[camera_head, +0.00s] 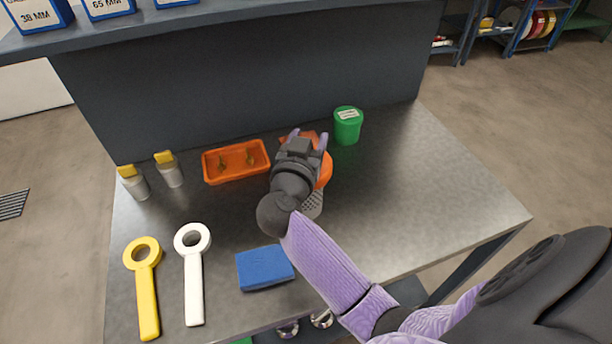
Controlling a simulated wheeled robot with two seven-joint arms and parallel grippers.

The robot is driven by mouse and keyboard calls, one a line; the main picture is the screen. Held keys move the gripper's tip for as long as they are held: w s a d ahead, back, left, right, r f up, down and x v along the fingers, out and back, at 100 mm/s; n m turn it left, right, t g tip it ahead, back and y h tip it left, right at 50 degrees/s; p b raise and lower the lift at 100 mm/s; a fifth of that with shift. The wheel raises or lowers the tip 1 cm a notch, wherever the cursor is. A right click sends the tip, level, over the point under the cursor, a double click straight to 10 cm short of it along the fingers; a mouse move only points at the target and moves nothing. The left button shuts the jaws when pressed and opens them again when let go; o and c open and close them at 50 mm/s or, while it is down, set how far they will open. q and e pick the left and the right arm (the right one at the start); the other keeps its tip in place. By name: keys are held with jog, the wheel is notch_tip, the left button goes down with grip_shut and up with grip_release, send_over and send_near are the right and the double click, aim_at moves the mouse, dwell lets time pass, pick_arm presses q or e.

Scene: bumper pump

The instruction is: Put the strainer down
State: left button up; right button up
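My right gripper (308,140) is over the middle of the workbench, its two purple fingers spread apart, and I see nothing held between them. An orange rounded body (325,170) lies under and beside the gripper, mostly hidden by it. A grey perforated piece (313,206), which looks like the strainer, shows beside my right wrist, close to the orange body. The wrist covers part of it, so I cannot tell whether it touches the orange body or rests on the bench. My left gripper is not in view.
On the workbench (430,190) are an orange tray (207,169) with small brass-coloured parts, a green tub (347,126), two yellow-topped grey containers (134,183) (169,170), yellow (147,295) and white (194,285) ring-ended tools and a blue block (264,268). The bench's right side is clear.

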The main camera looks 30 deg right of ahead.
grip_shut()
dwell(1.1)
